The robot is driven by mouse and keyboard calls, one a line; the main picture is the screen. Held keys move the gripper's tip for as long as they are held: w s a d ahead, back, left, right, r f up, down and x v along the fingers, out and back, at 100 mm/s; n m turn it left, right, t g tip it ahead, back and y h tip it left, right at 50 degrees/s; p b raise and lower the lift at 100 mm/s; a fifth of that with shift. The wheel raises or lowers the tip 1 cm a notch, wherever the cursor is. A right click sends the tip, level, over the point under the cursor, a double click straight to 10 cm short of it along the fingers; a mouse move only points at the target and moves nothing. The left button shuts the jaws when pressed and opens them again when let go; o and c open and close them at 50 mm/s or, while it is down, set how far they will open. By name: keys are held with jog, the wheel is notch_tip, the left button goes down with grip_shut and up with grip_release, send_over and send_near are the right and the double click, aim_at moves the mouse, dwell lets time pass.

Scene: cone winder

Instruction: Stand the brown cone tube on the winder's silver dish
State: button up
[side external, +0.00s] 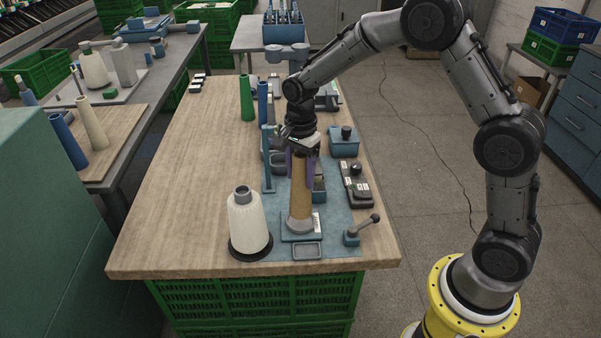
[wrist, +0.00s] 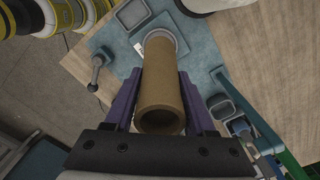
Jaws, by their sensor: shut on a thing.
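The brown cone tube (side external: 300,199) is upright between the purple fingers of my gripper (side external: 301,180), which is shut on its upper part. Its lower end is at the silver dish (side external: 299,227) on the winder's blue base; I cannot tell whether it bears fully on the dish. In the wrist view the tube (wrist: 161,88) shows its open top end towards me, between both fingers of the gripper (wrist: 161,78). Its far end meets the dish (wrist: 182,43), whose rim shows partly around it.
A white yarn cone (side external: 247,222) on a black disc stands left of the dish. A lever (side external: 362,230) is at the right, a small tray (side external: 307,251) in front. Green (side external: 246,98) and blue tubes stand behind.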

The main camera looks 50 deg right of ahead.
jog(key=shift+f, duration=0.1)
jog(key=shift+f, duration=1.4)
dwell(0.7)
jog(key=shift+f, duration=0.4)
jog(key=o, duration=1.3)
jog(key=shift+o, duration=0.2)
jog(key=shift+r, duration=0.1)
notch_tip(320, 180, up, 14)
jog(key=shift+f, duration=0.15)
